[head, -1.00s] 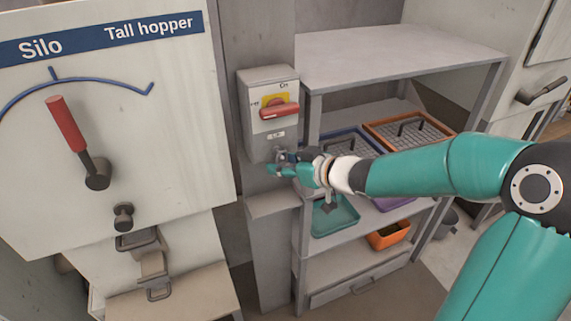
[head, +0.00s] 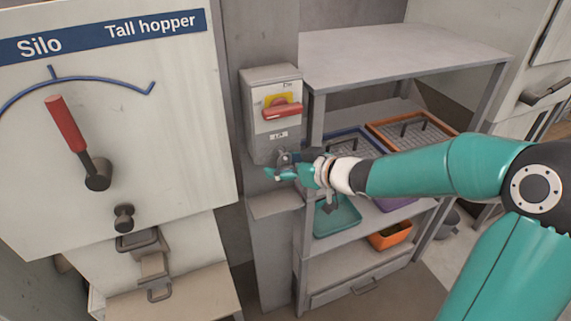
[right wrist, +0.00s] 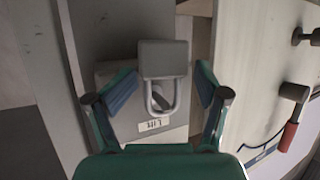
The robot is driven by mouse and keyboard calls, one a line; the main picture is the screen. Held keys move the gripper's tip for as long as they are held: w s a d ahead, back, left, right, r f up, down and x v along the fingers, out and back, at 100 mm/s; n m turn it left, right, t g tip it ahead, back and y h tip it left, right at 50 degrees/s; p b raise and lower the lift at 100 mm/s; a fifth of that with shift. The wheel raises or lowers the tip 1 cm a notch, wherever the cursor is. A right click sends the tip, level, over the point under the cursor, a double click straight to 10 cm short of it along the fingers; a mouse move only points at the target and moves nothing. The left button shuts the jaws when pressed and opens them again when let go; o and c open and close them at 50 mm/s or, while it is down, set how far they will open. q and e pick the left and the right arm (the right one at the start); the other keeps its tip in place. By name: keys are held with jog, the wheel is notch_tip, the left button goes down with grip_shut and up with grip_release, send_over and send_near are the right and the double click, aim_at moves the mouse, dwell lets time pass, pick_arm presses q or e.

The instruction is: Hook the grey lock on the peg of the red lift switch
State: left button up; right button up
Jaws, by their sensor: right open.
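The red lift switch (head: 283,111) sits on a yellow plate on a grey box fixed to a post. My right gripper (head: 280,173) is just below its label, at the box's lower part. In the right wrist view, which is upside down, the grey lock (right wrist: 163,60) is between the two fingers of my right gripper (right wrist: 160,92). The fingers are open, with a gap on each side of the lock. The shackle points towards the LIFT label, and a small peg-like part shows inside its loop. Full seating on the peg cannot be told. My left gripper is out of view.
A panel with a red-handled lever (head: 68,125) stands to the left, marked Silo and Tall hopper. A grey shelf unit (head: 400,52) to the right holds trays, a teal bin (head: 337,216) and an orange bin (head: 389,236).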

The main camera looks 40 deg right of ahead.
jog(key=v, duration=1.1)
jog(key=w+a+f+m+g+y, duration=0.1)
jog(key=w+a+f+g+y, duration=0.15)
jog(key=a+f, duration=0.8)
jog(key=w+a+f+m+g+y, duration=0.1)
jog(key=a+f+g+y, duration=0.2)
jog(key=a+f, duration=0.7)
jog(key=s+a+f+m+g+h, duration=0.1)
jog(key=s+a+f+g, duration=0.2)
jog(key=f, duration=0.5)
jog(key=s+a+f+m+g+h, duration=0.1)
jog(key=s+a+f+m, duration=0.2)
jog(key=f, duration=0.5)
jog(key=s+d+f+n+g+h, duration=0.1)
jog(key=s+d+f+g+h, duration=0.1)
jog(key=s+f, duration=0.3)
jog(key=s+g, duration=0.1)
jog(key=s, duration=0.3)
jog(key=shift+d+n, duration=0.3)
jog(key=shift+d, duration=0.1)
jog(key=shift+f, duration=0.1)
